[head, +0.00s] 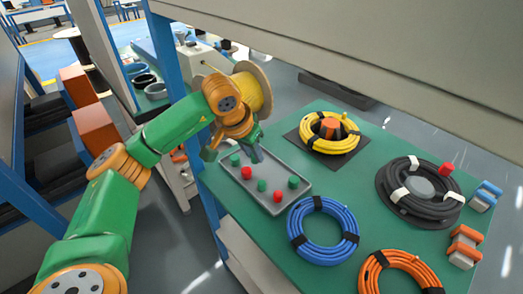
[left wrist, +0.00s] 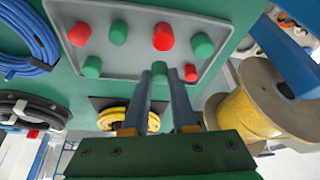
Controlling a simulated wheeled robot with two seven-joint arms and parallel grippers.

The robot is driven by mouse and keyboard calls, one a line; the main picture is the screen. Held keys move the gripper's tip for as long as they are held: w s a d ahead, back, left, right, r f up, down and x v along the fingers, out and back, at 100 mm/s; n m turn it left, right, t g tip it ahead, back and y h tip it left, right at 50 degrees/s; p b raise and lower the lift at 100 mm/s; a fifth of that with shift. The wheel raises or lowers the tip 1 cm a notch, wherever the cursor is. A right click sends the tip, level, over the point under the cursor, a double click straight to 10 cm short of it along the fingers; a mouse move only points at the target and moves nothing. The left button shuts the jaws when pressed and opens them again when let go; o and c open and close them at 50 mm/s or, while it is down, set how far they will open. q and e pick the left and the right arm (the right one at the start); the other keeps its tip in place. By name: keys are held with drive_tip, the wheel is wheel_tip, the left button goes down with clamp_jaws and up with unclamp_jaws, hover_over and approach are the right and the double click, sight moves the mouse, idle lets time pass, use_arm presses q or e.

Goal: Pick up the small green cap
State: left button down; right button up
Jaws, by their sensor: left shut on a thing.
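My left gripper (left wrist: 161,85) is shut on a small green cap (left wrist: 159,73) in the left wrist view, with one blue-grey finger on each side of it. In the head view the left gripper (head: 234,153) is at the far left end of a grey tray (head: 297,200). I cannot tell whether the held cap touches the tray. Several other green and red caps stand in the tray, among them a green cap (head: 293,182) and a red cap (head: 247,173). My right gripper is not in view.
The tray lies on a green table (head: 337,194). Coils stand around it: yellow (head: 330,145), blue (head: 324,228), black (head: 400,196) and orange (head: 380,258). A large yellow spool (left wrist: 245,108) is close to the gripper. A grey shelf (head: 370,60) overhangs the table's back.

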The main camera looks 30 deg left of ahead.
use_arm(q)
drive_tip(key=s+a+b, duration=0.1)
drive_tip(key=s+b, duration=0.3)
drive_tip(key=s, duration=1)
